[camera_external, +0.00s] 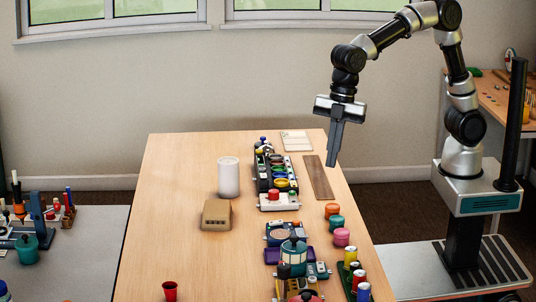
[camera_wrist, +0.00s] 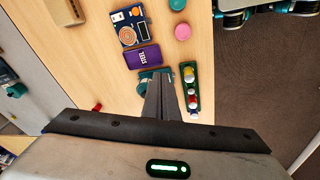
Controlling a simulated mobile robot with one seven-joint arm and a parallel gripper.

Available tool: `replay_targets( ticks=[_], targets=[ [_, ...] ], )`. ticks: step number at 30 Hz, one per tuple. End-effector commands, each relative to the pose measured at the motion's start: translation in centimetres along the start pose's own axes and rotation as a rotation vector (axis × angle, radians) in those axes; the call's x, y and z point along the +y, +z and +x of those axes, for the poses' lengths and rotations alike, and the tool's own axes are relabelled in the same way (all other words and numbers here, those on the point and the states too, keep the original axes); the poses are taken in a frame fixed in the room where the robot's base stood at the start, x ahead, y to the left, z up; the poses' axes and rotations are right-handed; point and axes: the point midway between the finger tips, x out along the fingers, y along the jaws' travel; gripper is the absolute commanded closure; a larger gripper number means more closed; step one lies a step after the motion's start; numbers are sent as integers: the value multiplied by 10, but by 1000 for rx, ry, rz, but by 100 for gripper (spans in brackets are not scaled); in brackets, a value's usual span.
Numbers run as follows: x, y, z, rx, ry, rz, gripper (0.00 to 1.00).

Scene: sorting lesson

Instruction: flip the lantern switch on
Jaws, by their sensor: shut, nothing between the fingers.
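A teal lantern-like thing (camera_external: 293,252) with a pale band stands near the front of the wooden table, among other small devices. In the wrist view a teal thing (camera_wrist: 151,76), perhaps the same one, shows behind my fingers, which hide part of it. I cannot make out a switch on it in either view.
The wooden table (camera_external: 165,185) holds a white cylinder (camera_external: 228,177), a tan box (camera_external: 216,214), a red cup (camera_external: 170,290), a row of devices, colored round pieces (camera_external: 342,237) and a green tray of small cylinders (camera_wrist: 190,108). The table's left side is mostly clear.

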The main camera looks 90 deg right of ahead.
Motion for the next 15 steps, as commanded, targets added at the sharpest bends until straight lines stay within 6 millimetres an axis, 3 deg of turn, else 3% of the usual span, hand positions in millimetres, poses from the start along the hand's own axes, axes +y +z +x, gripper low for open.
replay_targets(
  ticks=[3,6,10,15],
  targets=[
    [-1,-38,34,17,-74,-147,100],
    [-3,-62,58,37,-120,-244,100],
    [-7,-81,78,59,-159,-326,100],
    [-10,-91,88,73,-178,-368,100]
  ],
)
